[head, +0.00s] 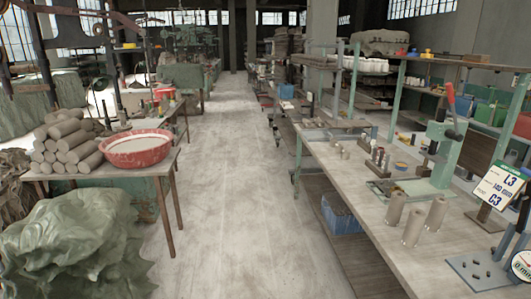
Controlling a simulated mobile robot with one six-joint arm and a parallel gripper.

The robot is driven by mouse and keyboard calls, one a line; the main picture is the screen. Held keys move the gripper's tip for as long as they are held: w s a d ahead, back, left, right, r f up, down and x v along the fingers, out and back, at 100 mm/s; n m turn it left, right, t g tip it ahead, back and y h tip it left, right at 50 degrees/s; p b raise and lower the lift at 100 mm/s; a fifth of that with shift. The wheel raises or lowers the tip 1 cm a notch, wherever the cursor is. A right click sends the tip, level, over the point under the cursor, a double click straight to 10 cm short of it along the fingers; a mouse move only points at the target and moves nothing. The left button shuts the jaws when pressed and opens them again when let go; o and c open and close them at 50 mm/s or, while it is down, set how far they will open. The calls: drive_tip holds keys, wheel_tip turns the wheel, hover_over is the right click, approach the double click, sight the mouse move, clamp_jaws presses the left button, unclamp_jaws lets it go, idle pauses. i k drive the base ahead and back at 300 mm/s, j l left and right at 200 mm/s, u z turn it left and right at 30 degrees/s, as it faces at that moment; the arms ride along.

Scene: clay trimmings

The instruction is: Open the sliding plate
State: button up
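My gripper is not in view in the head view. No part is clearly recognisable as the sliding plate, and I cannot tell if one is open or shut. On the right workbench (350,180) a flat grey-green base plate (403,188) lies in front of a green lever press (440,150) with a red handle. A second flat blue-grey plate (478,272) with several small dark pegs lies at the lower right, next to a round dial gauge (523,262) cut by the picture's edge.
Several grey clay cylinders (415,225) stand on the right bench, beside a sign (499,185). On the left, a red basin (136,148) and stacked clay rolls (66,142) sit on a table. A draped green heap (80,240) is in front. The middle aisle (225,180) is clear.

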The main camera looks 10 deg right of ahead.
sight(340, 132)
drive_tip(key=i+j+z, duration=0.2)
drive_tip(key=i, duration=0.4)
drive_tip(key=i+z, duration=0.2)
drive_tip(key=i, duration=0.4)
drive_tip(key=i+j+z, duration=0.2)
drive_tip(key=i, duration=0.35)
drive_tip(key=i+j+z, duration=0.2)
drive_tip(key=i+j, duration=0.25)
drive_tip(key=i+j+z, duration=0.2)
drive_tip(key=i+j, duration=0.25)
drive_tip(key=i, duration=0.15)
drive_tip(key=i+j+z, duration=0.1)
drive_tip(key=i+j, duration=0.4)
drive_tip(key=i, duration=0.3)
drive_tip(key=i+j+z, duration=0.1)
drive_tip(key=i+j, duration=0.5)
drive_tip(key=i, duration=0.2)
drive_tip(key=i+j+z, duration=0.1)
drive_tip(key=i+j, duration=0.55)
drive_tip(key=i, duration=0.1)
